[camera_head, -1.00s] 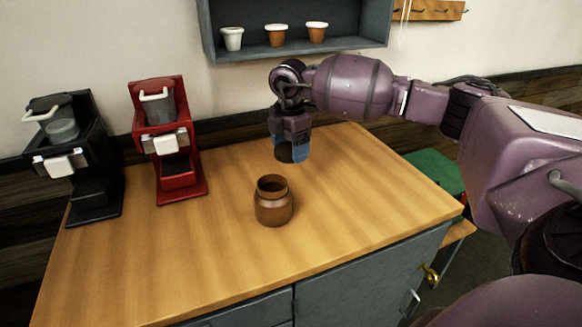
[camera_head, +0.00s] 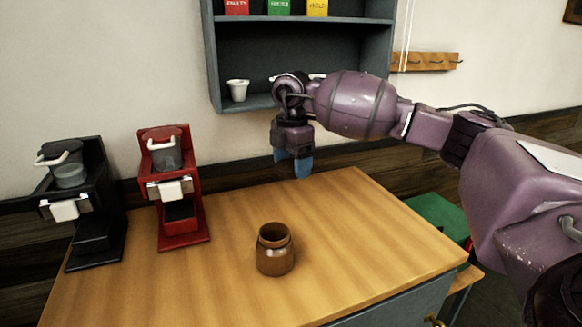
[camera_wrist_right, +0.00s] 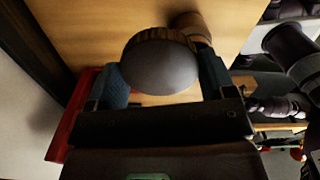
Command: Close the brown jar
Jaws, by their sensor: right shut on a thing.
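The brown jar (camera_head: 275,256) stands upright and open-mouthed on the wooden counter. My right gripper (camera_head: 293,166) is in the air behind and above it, blue fingers pointing down. In the right wrist view its fingers (camera_wrist_right: 162,84) are shut on a round lid (camera_wrist_right: 160,66) with a dark face and brown ridged rim. The lid is apart from the jar, part of which shows behind it in that view (camera_wrist_right: 189,22). In the head view the lid is hard to make out. My left gripper is not in view.
A red brewer (camera_head: 178,205) and a black brewer (camera_head: 92,215) stand on the left of the counter (camera_head: 350,225). A grey wall shelf (camera_head: 300,58) with boxes and a white cup (camera_head: 238,90) is above. The counter around the jar is clear.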

